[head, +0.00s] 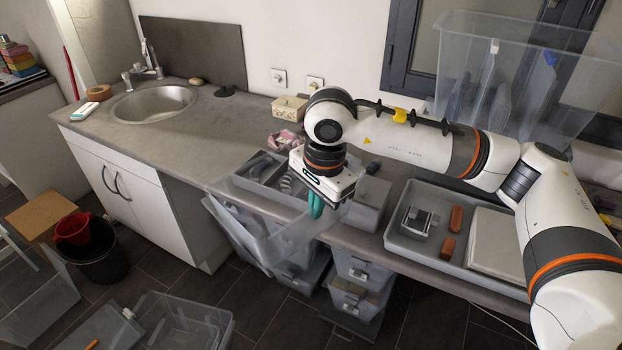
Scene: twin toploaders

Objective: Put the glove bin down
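A clear plastic bin, which looks like the glove bin (238,228), hangs tilted in front of the counter's front edge, its left side lower. A teal item (316,205), perhaps a glove, shows at its right end, just under my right gripper (325,200). My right gripper points down at the bin's right end and appears shut on it; its fingertips are mostly hidden by the gripper body and the bin. My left gripper is not in view.
The grey counter (225,125) has a sink (153,104) at left. A grey tray (440,262) with several items lies right of the gripper. Stacked bins (357,285) stand below. A large clear bin (450,75) is at upper right. Open bins (185,318) and a black bucket (97,262) occupy the floor.

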